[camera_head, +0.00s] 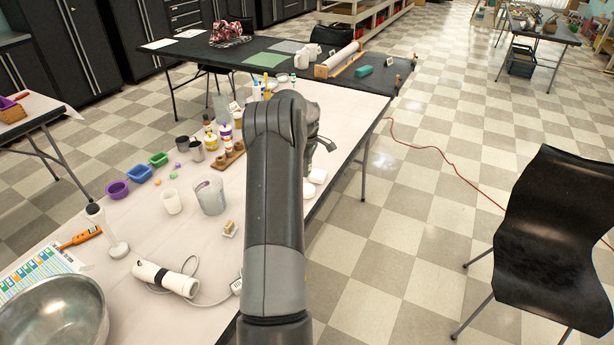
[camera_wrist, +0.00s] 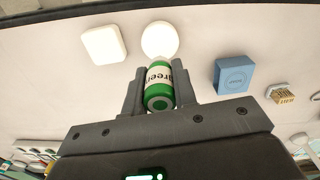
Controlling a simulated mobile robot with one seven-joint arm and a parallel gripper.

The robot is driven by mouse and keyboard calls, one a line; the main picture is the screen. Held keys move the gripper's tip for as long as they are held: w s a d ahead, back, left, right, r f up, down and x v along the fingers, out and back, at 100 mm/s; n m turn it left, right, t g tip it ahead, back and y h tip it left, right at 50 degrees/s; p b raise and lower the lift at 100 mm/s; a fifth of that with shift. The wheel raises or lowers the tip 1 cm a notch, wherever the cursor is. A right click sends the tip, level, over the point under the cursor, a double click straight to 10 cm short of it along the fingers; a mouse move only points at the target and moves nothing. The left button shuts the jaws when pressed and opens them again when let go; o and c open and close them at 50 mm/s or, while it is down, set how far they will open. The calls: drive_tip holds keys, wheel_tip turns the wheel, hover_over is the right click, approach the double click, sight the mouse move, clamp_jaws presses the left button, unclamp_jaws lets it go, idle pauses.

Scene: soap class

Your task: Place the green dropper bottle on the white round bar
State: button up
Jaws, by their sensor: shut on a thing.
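The green dropper bottle (camera_wrist: 159,88) has a white label with the word "green" and shows between the fingers in the wrist view. My gripper (camera_wrist: 160,80) is shut on it. The white round bar (camera_wrist: 160,39) lies on the table just beyond the bottle's far end in the picture. I cannot tell how high the bottle is above the table. Pale bars (camera_head: 317,176) show there at the table's right edge, but I cannot tell clearly which is round.
A white square bar (camera_wrist: 104,44) lies left of the round one and a blue square bar (camera_wrist: 234,75) lies right. A small striped bar (camera_wrist: 281,94) is farther right. Cups, a beaker (camera_head: 210,196), paint pots and a metal bowl (camera_head: 55,315) stand on the table.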

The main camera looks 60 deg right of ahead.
drive_tip(key=shift+f, duration=1.9)
drive_tip(key=shift+f, duration=0.1)
drive_tip(key=o, duration=1)
drive_tip(key=shift+c, duration=0.2)
